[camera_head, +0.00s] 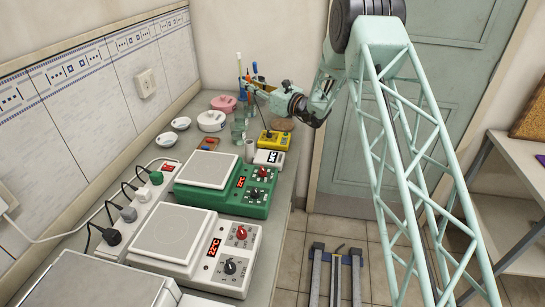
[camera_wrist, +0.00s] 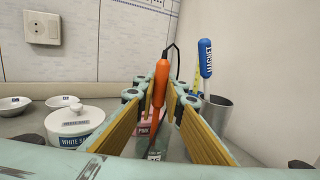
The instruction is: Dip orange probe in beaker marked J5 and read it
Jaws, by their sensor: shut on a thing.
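The orange probe (camera_wrist: 161,80) stands nearly upright between the yellow-padded fingers of my gripper (camera_wrist: 160,104) in the wrist view, and the gripper is shut on it. A dark cable leaves its top, and its thin lower end runs down toward a clear glass vessel (camera_wrist: 154,156) with a small label that I cannot read for certain. I cannot tell whether the tip is inside the glass. In the head view my gripper (camera_head: 256,86) is over the far end of the bench, above a group of clear beakers (camera_head: 238,131).
A yellow meter (camera_head: 273,140) and a white display box (camera_head: 268,158) stand at the bench's right edge. A white lidded pot (camera_wrist: 75,123) and a pink pot (camera_head: 224,103) are near the beakers. Hotplates fill the near bench.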

